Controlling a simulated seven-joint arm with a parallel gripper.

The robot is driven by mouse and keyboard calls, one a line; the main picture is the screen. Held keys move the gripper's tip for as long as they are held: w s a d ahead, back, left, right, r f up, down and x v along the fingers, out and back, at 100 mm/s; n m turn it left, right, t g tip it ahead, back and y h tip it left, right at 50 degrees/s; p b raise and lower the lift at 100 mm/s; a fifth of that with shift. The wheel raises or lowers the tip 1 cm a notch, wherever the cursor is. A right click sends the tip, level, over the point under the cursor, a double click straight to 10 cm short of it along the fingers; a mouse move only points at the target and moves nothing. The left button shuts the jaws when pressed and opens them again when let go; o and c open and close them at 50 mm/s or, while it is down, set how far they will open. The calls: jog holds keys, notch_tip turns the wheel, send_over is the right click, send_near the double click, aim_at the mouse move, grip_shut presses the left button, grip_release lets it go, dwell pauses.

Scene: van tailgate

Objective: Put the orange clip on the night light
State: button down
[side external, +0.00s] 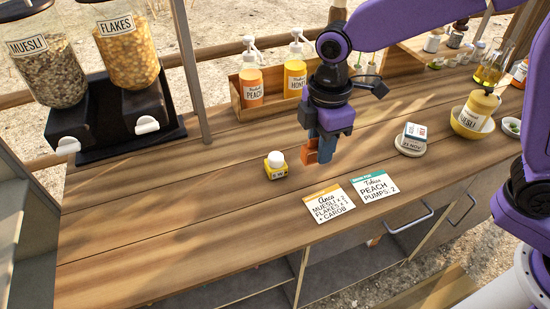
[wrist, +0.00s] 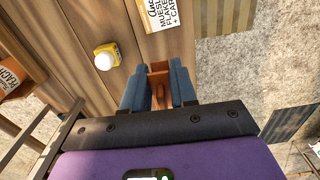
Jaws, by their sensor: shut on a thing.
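The orange clip (wrist: 159,72) is between the two blue fingers of my gripper (wrist: 159,90) in the wrist view. In the side view the clip (side external: 312,156) shows at the left of my gripper (side external: 322,152), held above the counter. The night light (side external: 276,165) is a small yellow block with a white dome, upright on the counter to the left of the clip and apart from it. It also shows in the wrist view (wrist: 106,57), left of the fingers. Part of the clip is hidden by the fingers.
Two paper cards (side external: 329,204) lie in front of my gripper near the counter's front edge. A wooden rack with pump bottles (side external: 250,84) stands behind. Cereal dispensers (side external: 125,65) stand at the left. A white block on a round base (side external: 413,138) is at the right. The counter around the night light is clear.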

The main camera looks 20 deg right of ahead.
jog(key=w+d+r, duration=0.2)
jog(key=d, duration=0.3)
send_over(280, 155)
jog(key=f, duration=0.9)
jog(key=shift+s+d+f, duration=0.15)
jog(key=shift+s+f, duration=0.05)
jog(key=shift+f, duration=0.1)
jog(key=shift+w+f, duration=0.3)
jog(key=shift+f, duration=1.55)
jog(key=shift+f, duration=0.1)
jog(key=c, duration=0.9)
grip_release()
